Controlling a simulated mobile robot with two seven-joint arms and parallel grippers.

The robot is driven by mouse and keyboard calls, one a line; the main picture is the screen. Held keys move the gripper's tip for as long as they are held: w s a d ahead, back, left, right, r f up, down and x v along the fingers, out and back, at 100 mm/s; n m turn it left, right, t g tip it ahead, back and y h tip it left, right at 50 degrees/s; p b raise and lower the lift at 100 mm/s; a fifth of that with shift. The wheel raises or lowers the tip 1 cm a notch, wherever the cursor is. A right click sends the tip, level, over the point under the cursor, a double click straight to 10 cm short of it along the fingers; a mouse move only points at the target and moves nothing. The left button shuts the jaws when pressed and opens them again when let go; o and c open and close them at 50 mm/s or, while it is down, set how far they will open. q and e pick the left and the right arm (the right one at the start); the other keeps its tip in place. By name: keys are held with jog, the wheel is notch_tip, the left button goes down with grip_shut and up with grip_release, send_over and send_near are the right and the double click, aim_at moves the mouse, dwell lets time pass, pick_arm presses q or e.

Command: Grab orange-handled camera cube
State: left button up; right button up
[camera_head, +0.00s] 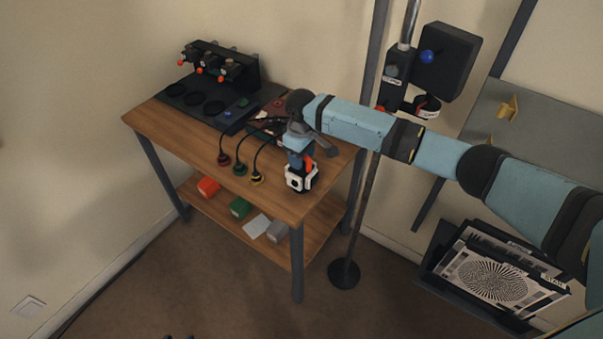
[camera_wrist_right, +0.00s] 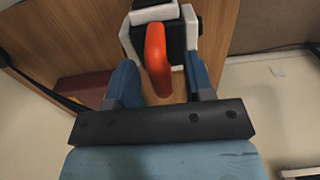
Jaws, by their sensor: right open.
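The camera cube (camera_head: 301,179) is a small white and black block with an orange handle (camera_head: 308,163). It sits near the front right edge of the wooden table (camera_head: 170,127). In the right wrist view, the cube (camera_wrist_right: 190,38) is at the top and its orange handle (camera_wrist_right: 157,60) curves toward me. My right gripper (camera_wrist_right: 163,78) is open, with one blue finger on each side of the handle. The handle lies between the fingers, and whether either finger touches it is unclear. My right gripper (camera_head: 299,160) hides part of the cube in the head view. My left gripper is out of view.
A black rig (camera_head: 218,66) with several orange-tipped units stands at the table's back left. Several cables with round ends (camera_head: 240,169) lie left of the cube. A stand pole (camera_head: 362,205) rises right of the table. Coloured blocks (camera_head: 239,208) sit on the lower shelf.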

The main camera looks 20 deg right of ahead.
jog(key=shift+f, duration=0.1)
jog(key=shift+c, duration=0.2)
grip_shut()
dwell(1.2)
